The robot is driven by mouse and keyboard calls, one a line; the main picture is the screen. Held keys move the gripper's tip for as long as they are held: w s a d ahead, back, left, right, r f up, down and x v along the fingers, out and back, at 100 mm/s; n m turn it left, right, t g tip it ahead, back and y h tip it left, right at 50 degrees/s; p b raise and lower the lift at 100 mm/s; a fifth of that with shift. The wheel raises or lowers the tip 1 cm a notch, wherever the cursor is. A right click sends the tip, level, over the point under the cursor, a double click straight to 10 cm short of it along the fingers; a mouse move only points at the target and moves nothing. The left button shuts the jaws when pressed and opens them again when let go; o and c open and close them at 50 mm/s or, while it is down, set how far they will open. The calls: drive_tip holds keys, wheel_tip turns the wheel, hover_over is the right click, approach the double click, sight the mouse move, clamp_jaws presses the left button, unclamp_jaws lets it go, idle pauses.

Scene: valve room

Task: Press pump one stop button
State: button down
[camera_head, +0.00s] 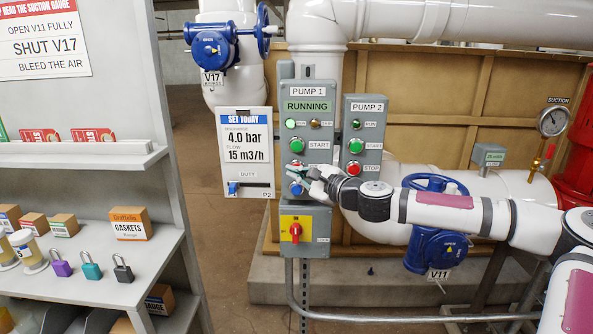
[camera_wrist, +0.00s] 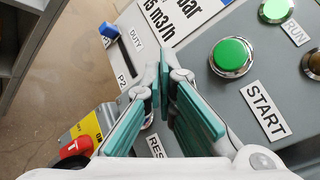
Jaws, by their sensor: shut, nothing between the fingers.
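The grey pump 1 panel (camera_head: 318,127) shows RUNNING, with its green run lamp (camera_head: 291,123) lit. Its green start button (camera_head: 296,145) also shows in the wrist view (camera_wrist: 231,55). My gripper (camera_head: 297,172) is shut and empty, in front of the panel just below the start button. It covers the pump 1 stop button's place almost wholly; I cannot tell whether the fingers touch it. In the wrist view my teal-padded fingers (camera_wrist: 165,75) point at the panel left of the start button, and the stop button is hidden behind them.
A blue button (camera_head: 296,188) sits just below my fingers. The pump 2 panel (camera_head: 372,110) with its red stop button (camera_head: 354,168) is close on the right. A red-yellow switch (camera_head: 295,231) is below. A duty card (camera_head: 246,140) hangs left, and the blue V11 valve (camera_head: 436,246) lies right.

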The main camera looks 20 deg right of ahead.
drive_tip(key=shift+w, duration=0.2)
drive_tip(key=shift+w+d, duration=0.15)
drive_tip(key=shift+w, duration=0.05)
drive_tip(key=shift+w+d, duration=0.1)
drive_tip(key=shift+w, duration=0.35)
idle(0.7)
idle(0.4)
drive_tip(key=shift+s+a+p, duration=0.25)
drive_tip(key=shift+s+p, duration=0.55)
drive_tip(key=shift+s, duration=0.05)
drive_tip(key=shift+s, duration=0.1)
drive_tip(key=s+p, duration=0.1)
drive_tip(key=s+a+p, duration=0.1)
drive_tip(key=s, duration=0.1)
drive_tip(key=s+p, duration=0.1)
drive_tip(key=shift+s+a, duration=0.25)
drive_tip(key=shift+s, duration=0.05)
